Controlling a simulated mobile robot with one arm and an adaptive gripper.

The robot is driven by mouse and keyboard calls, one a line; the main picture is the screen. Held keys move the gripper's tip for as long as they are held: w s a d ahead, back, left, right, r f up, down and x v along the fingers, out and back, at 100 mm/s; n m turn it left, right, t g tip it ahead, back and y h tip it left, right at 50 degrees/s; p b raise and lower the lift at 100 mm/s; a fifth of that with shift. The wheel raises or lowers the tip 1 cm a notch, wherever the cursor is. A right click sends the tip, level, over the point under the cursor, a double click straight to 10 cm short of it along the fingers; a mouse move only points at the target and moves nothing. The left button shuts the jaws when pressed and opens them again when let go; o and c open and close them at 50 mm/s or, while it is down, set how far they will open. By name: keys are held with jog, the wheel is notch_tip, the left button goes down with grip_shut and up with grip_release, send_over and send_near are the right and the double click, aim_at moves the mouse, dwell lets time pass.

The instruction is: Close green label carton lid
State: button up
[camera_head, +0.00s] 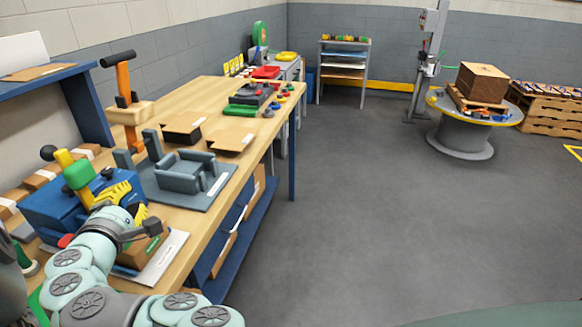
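A small brown carton (143,252) sits on a pale board at the near end of the wooden workbench, partly hidden behind my arm. Two more cartons stand further along the bench: one with a dark front (183,128) and one to its right (231,138) with a light brown top. My mint-green arm reaches up from the bottom left. Its dark gripper (140,232) is just above and in front of the near carton. Contact and finger opening cannot be told.
A grey fixture (186,172) on a plate stands mid-bench, beside an orange upright press (125,95). A blue and yellow machine (85,200) is left of my gripper. A round pallet-wrapping table (463,140) holds a large box (482,82). The floor right of the bench is clear.

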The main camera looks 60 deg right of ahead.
jog(key=shift+d+r, duration=0.1)
jog(key=shift+r, duration=1.9)
